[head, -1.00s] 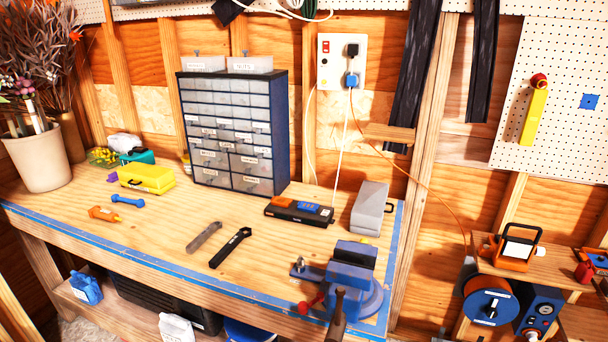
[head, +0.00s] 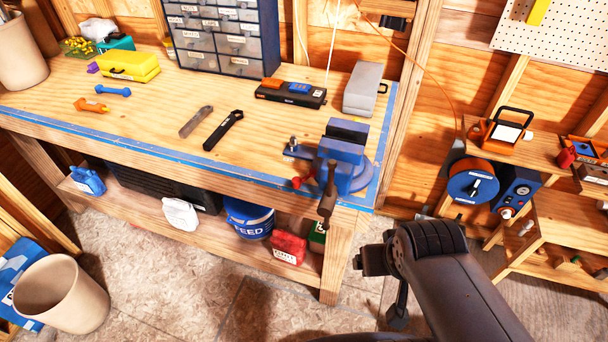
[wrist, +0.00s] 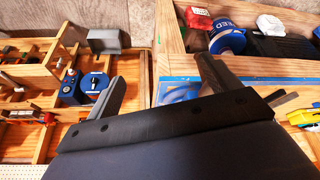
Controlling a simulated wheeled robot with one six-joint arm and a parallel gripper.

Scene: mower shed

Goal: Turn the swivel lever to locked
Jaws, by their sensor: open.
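A blue bench vise (head: 345,150) stands at the right front corner of the wooden workbench. A short lever with a red knob (head: 299,183) sticks out low on its left side; it looks like the swivel lever. I cannot read any lock marking. A dark bar hangs at the vise's front. My gripper shows in the wrist view (wrist: 160,70) with its two fingers wide apart and nothing between them. In the head view my arm is at the lower right, in front of the bench and apart from the vise. In the wrist view the lever cannot be made out.
A grey case (head: 366,88) and a black box (head: 290,93) lie behind the vise. Two dark tools lie to its left. A blue reel (head: 474,185) and shelves stand at the right. A blue bucket (head: 249,218) is under the bench. The floor in front is clear, with a bin (head: 62,293) at left.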

